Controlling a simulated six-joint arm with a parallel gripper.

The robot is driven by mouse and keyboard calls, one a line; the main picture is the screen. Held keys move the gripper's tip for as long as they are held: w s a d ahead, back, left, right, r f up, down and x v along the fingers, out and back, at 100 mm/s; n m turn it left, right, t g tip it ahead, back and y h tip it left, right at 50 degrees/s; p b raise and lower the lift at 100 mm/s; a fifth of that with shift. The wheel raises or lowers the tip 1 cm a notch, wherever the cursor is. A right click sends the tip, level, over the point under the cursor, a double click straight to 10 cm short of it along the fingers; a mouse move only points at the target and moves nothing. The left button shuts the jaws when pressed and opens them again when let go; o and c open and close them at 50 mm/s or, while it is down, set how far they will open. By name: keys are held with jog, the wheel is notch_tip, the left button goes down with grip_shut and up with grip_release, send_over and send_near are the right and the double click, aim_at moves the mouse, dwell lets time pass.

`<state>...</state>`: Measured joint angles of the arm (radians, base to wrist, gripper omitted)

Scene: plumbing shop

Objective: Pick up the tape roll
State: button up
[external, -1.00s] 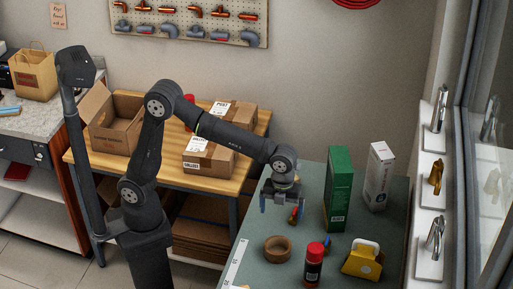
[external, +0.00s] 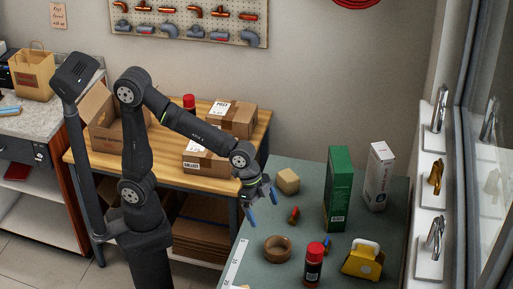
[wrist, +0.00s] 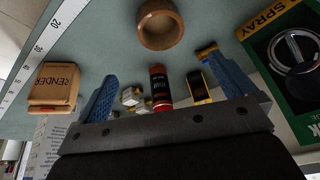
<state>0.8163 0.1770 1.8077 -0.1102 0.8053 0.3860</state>
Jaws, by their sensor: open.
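The tape roll (external: 277,249) is a brown ring lying flat on the grey-green worktop, near its left front part in the external view. In the wrist view the tape roll (wrist: 160,25) shows at the top centre, beyond the fingertips. My gripper (external: 262,194) is tilted above the worktop's left edge, up and behind the roll in the picture, and apart from it. Its two blue fingers are spread with nothing held between them; the gripper also shows in the wrist view (wrist: 160,66).
A tall green box (external: 339,188) and white box (external: 378,176) stand farther back. A tan block (external: 288,181) is right of my gripper. A ruler (external: 233,262) lies along the left edge.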

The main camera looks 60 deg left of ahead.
aim_at(277, 244)
jog(key=shift+n, duration=0.6)
jog(key=x, duration=1.7)
jog(key=shift+a+f, duration=0.1)
jog(key=shift+f, duration=0.15)
jog(key=c, duration=0.9)
jog(key=shift+r, duration=0.1)
